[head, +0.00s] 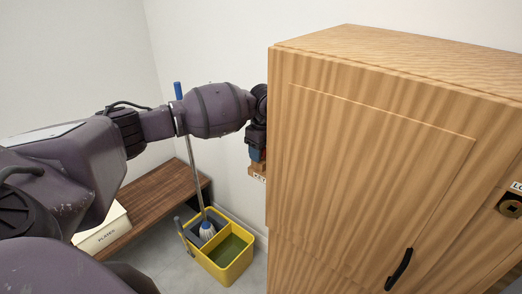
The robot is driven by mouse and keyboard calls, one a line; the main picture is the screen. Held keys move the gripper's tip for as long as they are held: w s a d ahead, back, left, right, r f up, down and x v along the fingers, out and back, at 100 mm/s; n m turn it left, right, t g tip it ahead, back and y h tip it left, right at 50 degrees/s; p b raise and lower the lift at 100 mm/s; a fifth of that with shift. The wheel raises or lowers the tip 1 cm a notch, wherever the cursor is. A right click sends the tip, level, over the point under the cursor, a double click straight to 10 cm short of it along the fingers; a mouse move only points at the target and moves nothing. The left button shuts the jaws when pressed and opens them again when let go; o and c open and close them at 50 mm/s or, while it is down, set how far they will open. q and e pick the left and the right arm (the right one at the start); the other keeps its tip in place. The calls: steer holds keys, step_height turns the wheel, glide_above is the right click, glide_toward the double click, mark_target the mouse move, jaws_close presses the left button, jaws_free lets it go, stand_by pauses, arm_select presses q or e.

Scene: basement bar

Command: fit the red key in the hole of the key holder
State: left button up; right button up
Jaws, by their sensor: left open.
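My left gripper (257,152) is open beside the left side of the wooden cabinet. Its fingertips are small and partly hidden, just above a small wooden block with a white label (258,176) that seems to start with "KEY". This block looks like the key holder; it is partly hidden by the cabinet edge and my gripper. Its hole does not show. I cannot make out the red key. I cannot tell whether the fingers touch the block. My right gripper is not in view.
The tall wooden cabinet (370,150) with a black handle (399,270) fills the right. A labelled wooden lock block (511,203) sits at the right edge. A yellow mop bucket (231,268), a brown bench (160,198) and a white "PLATES" box (100,232) stand below my left arm.

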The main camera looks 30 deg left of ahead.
arm_select(q)
steer(key=r, duration=0.7)
steer(key=r+b, duration=0.1)
steer(key=r, duration=0.2)
steer(key=shift+d+r, duration=0.4)
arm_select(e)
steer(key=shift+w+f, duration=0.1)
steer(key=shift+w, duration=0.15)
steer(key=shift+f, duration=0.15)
